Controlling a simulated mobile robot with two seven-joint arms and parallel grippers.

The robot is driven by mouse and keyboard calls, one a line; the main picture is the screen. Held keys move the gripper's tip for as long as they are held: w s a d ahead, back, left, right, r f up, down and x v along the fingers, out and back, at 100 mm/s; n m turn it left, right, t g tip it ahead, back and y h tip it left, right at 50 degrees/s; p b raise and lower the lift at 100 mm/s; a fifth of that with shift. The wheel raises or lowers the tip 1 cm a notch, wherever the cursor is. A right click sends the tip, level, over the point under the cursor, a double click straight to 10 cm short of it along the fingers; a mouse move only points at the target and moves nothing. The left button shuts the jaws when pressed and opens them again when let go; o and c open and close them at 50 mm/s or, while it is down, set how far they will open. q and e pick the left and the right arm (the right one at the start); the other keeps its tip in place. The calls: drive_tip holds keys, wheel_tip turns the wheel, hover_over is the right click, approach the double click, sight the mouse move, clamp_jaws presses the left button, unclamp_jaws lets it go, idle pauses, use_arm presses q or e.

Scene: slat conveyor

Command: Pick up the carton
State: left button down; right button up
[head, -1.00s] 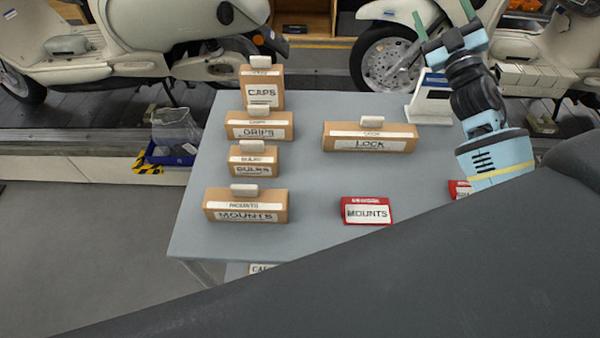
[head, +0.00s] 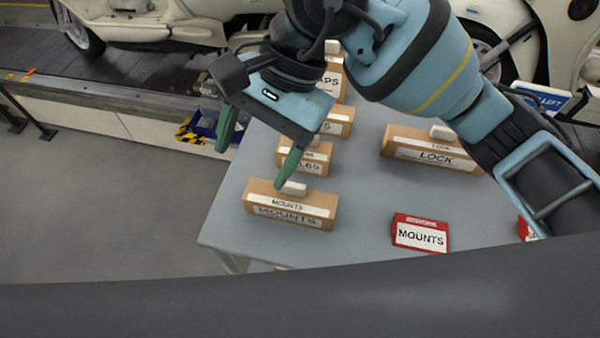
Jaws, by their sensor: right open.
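Several brown cartons with white labels and small white grips on top stand on the grey table (head: 228,232). The MOUNTS carton (head: 318,220) is nearest the left front edge. Behind it are the BULBS carton (head: 320,161), the GRIPS carton (head: 343,122) and the CAPS carton (head: 337,80), all partly hidden by my right arm. The long LOCK carton (head: 400,142) stands at the right. My right gripper (head: 253,166) is open and empty, with one green finger in front of the MOUNTS carton's grip and the other out to its left. My left gripper is out of view.
A red-edged MOUNTS sign (head: 420,234) lies on the table's front part, and another red sign (head: 525,228) shows at the right. A blue bin (head: 205,128) stands on the floor past the left edge.

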sight(290, 186)
drive_tip(key=d+f+t+h, duration=0.1)
drive_tip(key=w+d+f+n+t+h, duration=0.1)
drive_tip(key=d+h, duration=0.1)
drive_tip(key=d+f+n+h, duration=0.1)
drive_tip(key=shift+w+d+t+h, duration=0.3)
drive_tip(key=shift+w+t+h, duration=0.05)
drive_tip(key=shift+t+h, duration=0.05)
drive_tip(key=shift+f, duration=1.3)
drive_tip(key=shift+a+f, duration=0.15)
drive_tip(key=shift+f, duration=1)
drive_tip(key=shift+a+f, duration=0.1)
drive_tip(key=shift+f, duration=1.3)
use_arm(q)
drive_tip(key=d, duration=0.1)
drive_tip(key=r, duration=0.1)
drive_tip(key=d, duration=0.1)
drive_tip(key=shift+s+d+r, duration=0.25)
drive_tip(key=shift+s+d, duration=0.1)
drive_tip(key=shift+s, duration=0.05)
use_arm(e)
drive_tip(key=c, duration=1.3)
drive_tip(key=shift+c, duration=0.2)
drive_tip(key=shift+r, duration=0.1)
